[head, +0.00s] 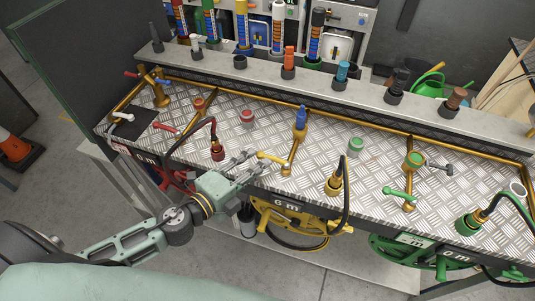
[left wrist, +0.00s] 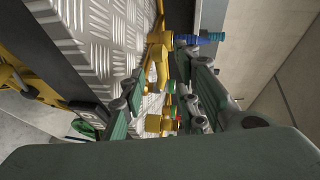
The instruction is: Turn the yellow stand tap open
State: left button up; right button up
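The yellow stand tap has a yellow lever (head: 274,158) pointing left from a brass pipe with a base (head: 286,170) on the bench's front part. In the left wrist view the yellow lever (left wrist: 161,66) lies ahead, in line with the space between the fingers. My left gripper (head: 258,162) is open, its fingertips close to the lever's free end. In the left wrist view the two fingers (left wrist: 160,95) are spread apart. I cannot tell whether either finger touches the lever. My right gripper is not in view.
A blue fitting (head: 300,118) tops the pipe behind the lever. A red hose connector (head: 217,152) stands left, a yellow one (head: 334,185) with a black hose right. A green tap lever (head: 398,193) is farther right. A yellow reel (head: 290,222) hangs below the bench front.

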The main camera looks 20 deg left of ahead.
aim_at(268, 157)
pick_arm(q)
jog(key=p+x, duration=0.1)
jog(key=x, duration=0.4)
jog(key=shift+w+d, duration=0.1)
jog(key=shift+w, duration=0.25)
jog(key=shift+f, duration=0.1)
grip_shut()
jog(key=shift+s, duration=0.1)
